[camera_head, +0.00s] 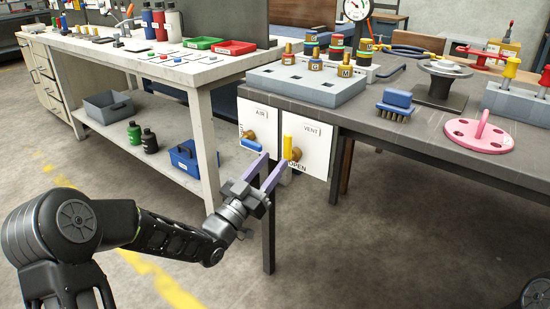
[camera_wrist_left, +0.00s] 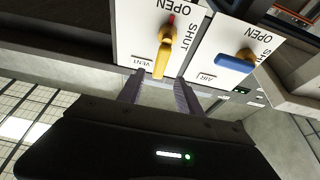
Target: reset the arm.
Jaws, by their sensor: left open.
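My left gripper (camera_head: 273,168) is open in front of the valve panels on the bench's left end. Its two fingers reach up toward the yellow vent handle (camera_head: 287,147), which stands upright on its white panel. In the left wrist view the yellow handle (camera_wrist_left: 162,60) lies between and just beyond the fingertips (camera_wrist_left: 159,78); I cannot tell whether they touch it. The blue air handle (camera_head: 251,145) lies roughly level on the panel beside it and also shows in the wrist view (camera_wrist_left: 234,64). My right gripper is out of view.
The dark bench (camera_head: 400,140) carries a grey block (camera_head: 290,84), a blue brush (camera_head: 396,103), a flanged spool (camera_head: 445,69) and a pink holed disc (camera_head: 478,133). A pale workbench (camera_head: 150,65) with trays and bottles stands left. Open floor lies below.

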